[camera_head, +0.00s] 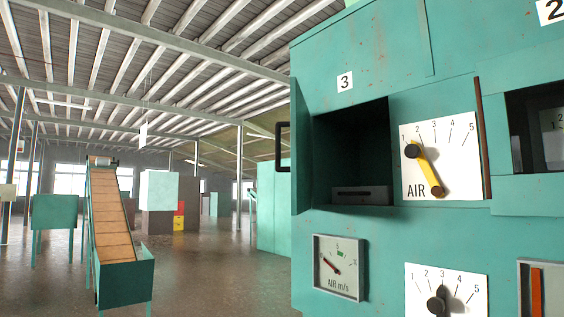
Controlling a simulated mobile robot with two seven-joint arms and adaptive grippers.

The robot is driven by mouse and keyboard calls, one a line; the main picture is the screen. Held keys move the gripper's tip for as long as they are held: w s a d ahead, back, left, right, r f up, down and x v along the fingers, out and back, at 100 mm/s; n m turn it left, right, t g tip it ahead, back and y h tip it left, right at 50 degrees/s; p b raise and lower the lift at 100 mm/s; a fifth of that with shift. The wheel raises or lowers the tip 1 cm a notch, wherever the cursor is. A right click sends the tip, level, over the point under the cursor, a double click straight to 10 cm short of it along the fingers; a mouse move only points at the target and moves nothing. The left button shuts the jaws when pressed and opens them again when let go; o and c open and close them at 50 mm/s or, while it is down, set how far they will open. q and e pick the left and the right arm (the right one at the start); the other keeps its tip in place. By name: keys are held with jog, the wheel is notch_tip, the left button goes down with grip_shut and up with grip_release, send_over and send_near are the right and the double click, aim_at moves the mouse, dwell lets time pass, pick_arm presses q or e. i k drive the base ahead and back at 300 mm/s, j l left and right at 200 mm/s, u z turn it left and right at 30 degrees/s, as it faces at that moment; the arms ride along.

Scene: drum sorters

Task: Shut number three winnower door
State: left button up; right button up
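The number three winnower is a teal machine front (400,235) filling the right of the head view, with a white "3" label (345,81) above a dark square opening (349,150). Its door (300,148) is hinged at the left side of the opening and stands open, seen nearly edge-on. A black handle (283,147) sticks out from the door's left face. Inside the opening, a dark slotted bar (361,195) shows at the bottom. Neither of my grippers is in view.
Right of the opening is an AIR dial plate (463,176) with a yellow lever (430,170). Below are a gauge (338,267) and another dial (446,293). A sloping conveyor (112,220) stands at left. Open floor (210,265) lies between.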

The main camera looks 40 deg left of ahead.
aim_at(300, 169)
jog(key=i+j+u, duration=0.2)
jog(key=j, duration=0.15)
jog(key=j+u, duration=0.2)
jog(key=j, duration=0.15)
jog(key=i+j+u, duration=0.25)
jog(key=j, duration=0.3)
jog(key=i+j+u, duration=0.1)
jog(key=j, duration=0.25)
jog(key=k+j+z, duration=0.2)
jog(key=j, duration=0.2)
jog(key=k+j+z, duration=0.2)
jog(key=k+j, duration=0.05)
jog(key=j, duration=0.1)
